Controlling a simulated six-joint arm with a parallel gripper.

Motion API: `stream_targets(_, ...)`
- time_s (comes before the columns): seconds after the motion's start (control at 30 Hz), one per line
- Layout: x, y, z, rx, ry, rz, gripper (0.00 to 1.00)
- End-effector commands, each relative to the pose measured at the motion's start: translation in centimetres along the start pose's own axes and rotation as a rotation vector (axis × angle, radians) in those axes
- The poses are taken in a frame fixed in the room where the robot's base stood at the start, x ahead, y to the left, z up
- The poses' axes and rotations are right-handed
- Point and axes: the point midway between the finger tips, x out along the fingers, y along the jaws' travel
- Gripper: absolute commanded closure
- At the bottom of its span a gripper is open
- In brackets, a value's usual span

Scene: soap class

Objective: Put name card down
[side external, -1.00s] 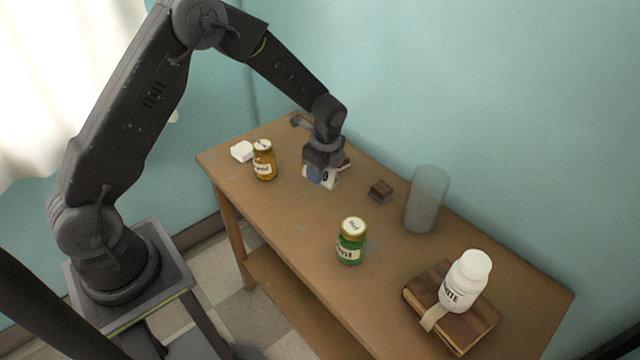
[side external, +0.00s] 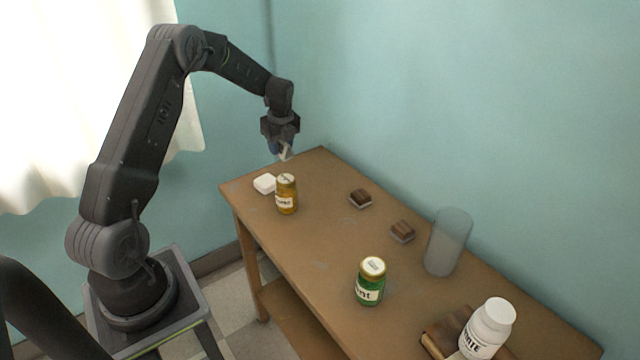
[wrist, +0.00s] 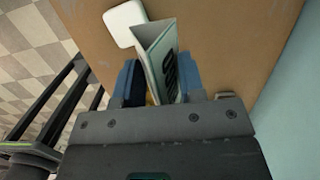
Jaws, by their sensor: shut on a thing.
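My gripper (side external: 282,147) is shut on a folded white name card (side external: 287,155) and holds it above the far left end of the wooden table. In the wrist view the card (wrist: 157,48) stands out between the blue fingertips of my gripper (wrist: 160,82), with dark print on its right face. The print is too cut off to read. A white rounded block (side external: 265,183) lies on the table below; it also shows in the wrist view (wrist: 125,22), beyond the card. Whether the card touches anything cannot be told, but it looks raised.
An amber jar (side external: 286,195) stands near the white block. Two brown blocks on pale bases (side external: 360,198) (side external: 402,231) sit near the wall edge. The table (side external: 310,245) has bare middle room.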

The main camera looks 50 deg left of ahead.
Motion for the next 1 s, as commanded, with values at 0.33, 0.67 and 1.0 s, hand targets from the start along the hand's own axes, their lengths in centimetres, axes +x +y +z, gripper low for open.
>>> stream_targets(0.33,2.9,-3.9,-3.0,0.015,0.0,0.0,0.85)
stream_targets(0.67,5.8,-8.4,-6.9,0.011,-0.001,-0.001,0.85)
stream_targets(1.0,8.4,-8.8,-7.7,0.009,0.0,0.003,0.85)
